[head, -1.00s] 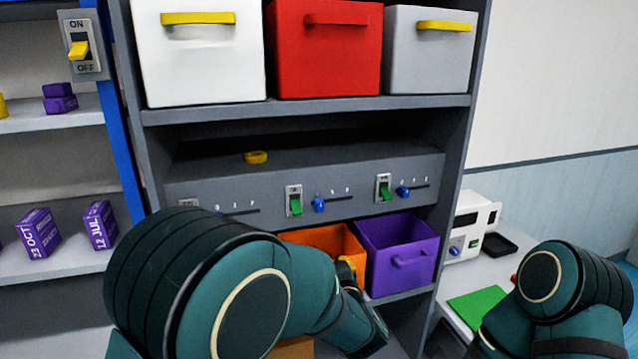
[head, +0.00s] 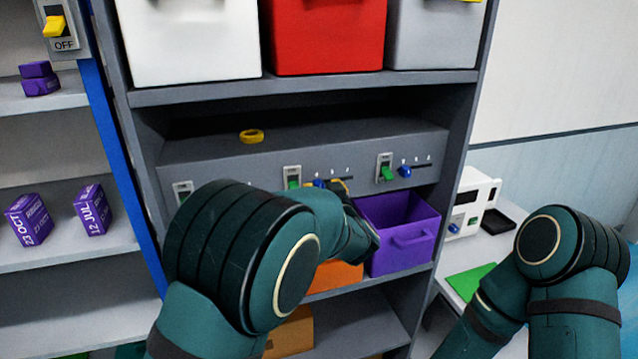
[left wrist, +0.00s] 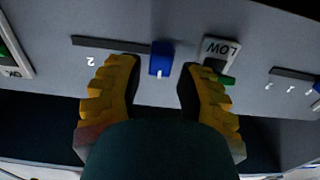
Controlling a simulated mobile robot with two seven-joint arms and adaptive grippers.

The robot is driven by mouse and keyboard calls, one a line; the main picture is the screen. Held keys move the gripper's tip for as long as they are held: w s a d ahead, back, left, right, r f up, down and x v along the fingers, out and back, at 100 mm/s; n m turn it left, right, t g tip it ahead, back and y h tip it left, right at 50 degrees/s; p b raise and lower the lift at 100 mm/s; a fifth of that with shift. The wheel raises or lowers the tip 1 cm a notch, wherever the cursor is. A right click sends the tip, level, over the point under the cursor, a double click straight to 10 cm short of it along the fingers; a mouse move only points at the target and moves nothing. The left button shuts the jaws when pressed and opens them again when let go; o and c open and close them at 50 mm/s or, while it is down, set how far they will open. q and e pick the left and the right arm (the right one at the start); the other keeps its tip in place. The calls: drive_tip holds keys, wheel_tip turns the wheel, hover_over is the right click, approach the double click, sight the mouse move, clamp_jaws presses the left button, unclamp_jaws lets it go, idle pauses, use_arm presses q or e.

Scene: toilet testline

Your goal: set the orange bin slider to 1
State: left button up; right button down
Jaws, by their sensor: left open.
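The orange bin (head: 335,277) sits on the shelf below the grey panel, partly hidden behind my left arm. Its blue slider knob (head: 320,184) is on the panel above it. In the left wrist view, where the scene appears upside down, the knob (left wrist: 162,60) is at the slot's end nearest the LOW switch (left wrist: 218,58). A 2 shows near the slot's other end. My left gripper (left wrist: 160,85) is open, its yellow fingers on either side of the knob with gaps. In the head view, the left gripper (head: 342,186) is mostly hidden by my arm. My right gripper is out of view.
The purple bin (head: 402,232) stands right of the orange one, with another switch (head: 386,167) and blue slider (head: 405,171) above it. A yellow ring (head: 251,136) lies on the panel's top. White, red and grey bins fill the upper shelf.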

use_arm(q)
drive_tip(key=shift+x, duration=1.2)
drive_tip(key=shift+c, duration=0.3)
clamp_jaws()
